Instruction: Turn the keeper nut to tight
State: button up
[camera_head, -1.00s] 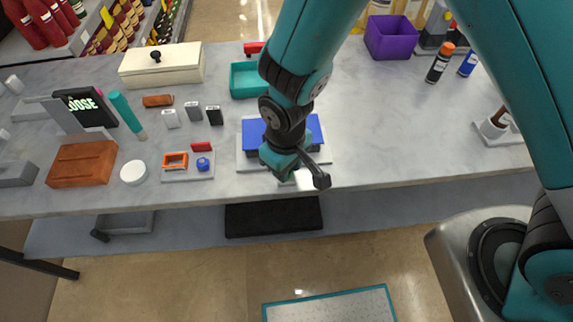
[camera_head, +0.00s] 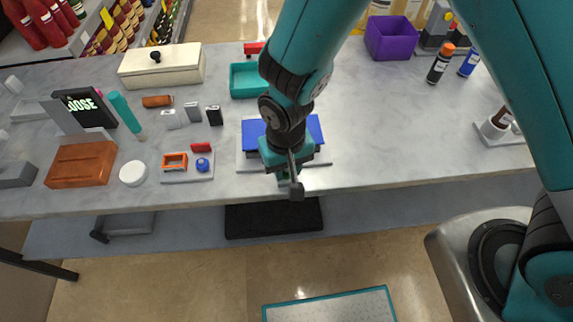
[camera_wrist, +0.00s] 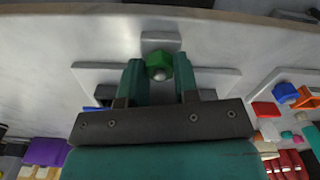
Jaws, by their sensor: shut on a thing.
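The keeper nut (camera_wrist: 157,64) is a green hex nut around a grey rounded stud end, seen in the wrist view. My gripper (camera_wrist: 158,76) has its two teal fingers on either side of the nut and is shut on it. In the head view my gripper (camera_head: 285,176) points down at the front edge of the blue pump (camera_head: 315,128), and my wrist hides much of the pump. The pump stands on a light grey base plate (camera_head: 322,161). A dark display (camera_head: 84,103) at the left of the counter reads "LOOSE".
A small tray (camera_head: 174,178) with orange and blue parts lies left of the pump. A teal bin (camera_head: 246,82) stands behind it, and a purple bin (camera_head: 391,40) stands at the back right. The counter right of the pump is mostly clear.

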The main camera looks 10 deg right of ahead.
jog(key=shift+w+r, duration=0.1)
jog(key=o, duration=0.9)
notch_tip(320, 180, up, 17)
jog(key=shift+r+b, duration=0.2)
jog(key=shift+b, duration=0.4)
jog(key=s+d+r+n+y, duration=0.1)
jog(key=s+d+r, duration=0.1)
jog(key=s+d, duration=0.1)
jog(key=s+d+r+n+y, duration=0.1)
jog(key=s+d+r+n, duration=0.1)
jog(key=s+d+r, duration=0.1)
jog(key=s+d+r+n+y, duration=0.1)
jog(key=s+d+r+y, duration=0.1)
jog(key=s+d, duration=0.2)
jog(key=shift+s+r+n, duration=0.3)
jog(key=shift+s+r, duration=0.1)
jog(key=shift+s, duration=0.15)
